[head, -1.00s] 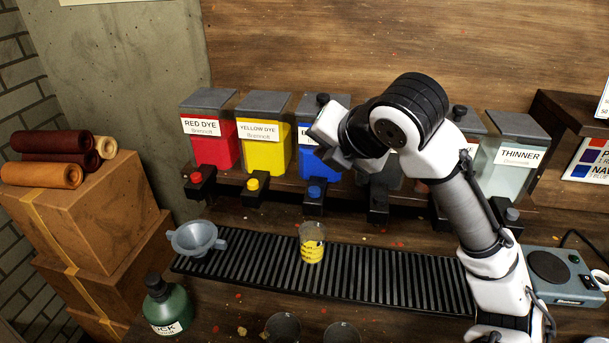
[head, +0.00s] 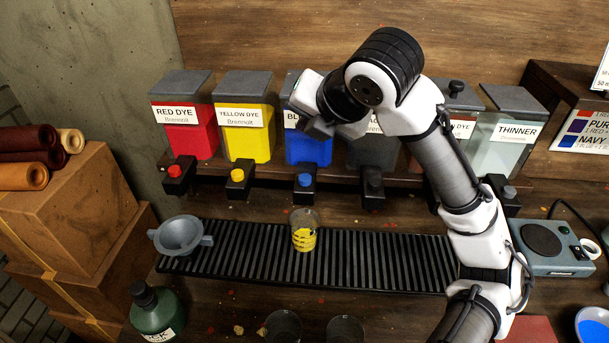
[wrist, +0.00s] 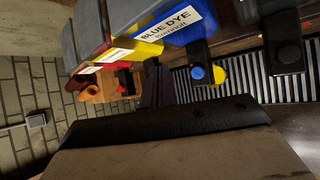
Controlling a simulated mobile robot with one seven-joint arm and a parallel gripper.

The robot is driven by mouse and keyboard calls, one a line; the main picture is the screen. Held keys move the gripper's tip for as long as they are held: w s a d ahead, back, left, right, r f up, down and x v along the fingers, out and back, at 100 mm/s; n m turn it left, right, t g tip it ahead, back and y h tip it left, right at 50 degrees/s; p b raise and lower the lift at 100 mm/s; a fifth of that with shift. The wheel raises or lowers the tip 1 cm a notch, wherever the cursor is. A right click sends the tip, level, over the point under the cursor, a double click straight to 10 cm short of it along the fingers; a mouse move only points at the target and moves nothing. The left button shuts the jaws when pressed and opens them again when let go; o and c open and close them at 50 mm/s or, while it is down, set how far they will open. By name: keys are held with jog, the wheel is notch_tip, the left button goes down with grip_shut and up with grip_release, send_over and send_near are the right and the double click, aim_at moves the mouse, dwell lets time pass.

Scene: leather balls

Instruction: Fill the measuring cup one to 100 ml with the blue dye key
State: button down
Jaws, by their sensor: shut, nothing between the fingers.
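The blue key sits on a black tap below the blue dye container (head: 308,152). The wrist view also shows the blue container (wrist: 168,38) and blue key (wrist: 197,72). My gripper (head: 319,128) is shut and empty, in front of the blue container's upper part, above the key and apart from it. It partly hides the container's label.
Red (head: 175,172) and yellow (head: 237,176) keys are to the left; a dark key (head: 375,178) is close on the right. A grey funnel (head: 180,235) sits at the rack's left end. A green bottle (head: 157,310) stands front left, a scale (head: 545,245) at right.

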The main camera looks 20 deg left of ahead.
aim_at(307, 181)
jog(key=shift+f+b, duration=3.4)
jog(key=shift+f, duration=1)
jog(key=shift+f, duration=0.1)
jog(key=shift+f+b, duration=0.35)
jog(key=shift+b, duration=0.05)
jog(key=shift+f+b, duration=0.45)
jog(key=shift+f, duration=0.05)
jog(key=shift+r, duration=0.1)
dwell(1.0)
jog(key=shift+r+p, duration=0.75)
jog(key=shift+r, duration=0.15)
jog(key=shift+r+p, duration=1.95)
jog(key=shift+r, duration=0.55)
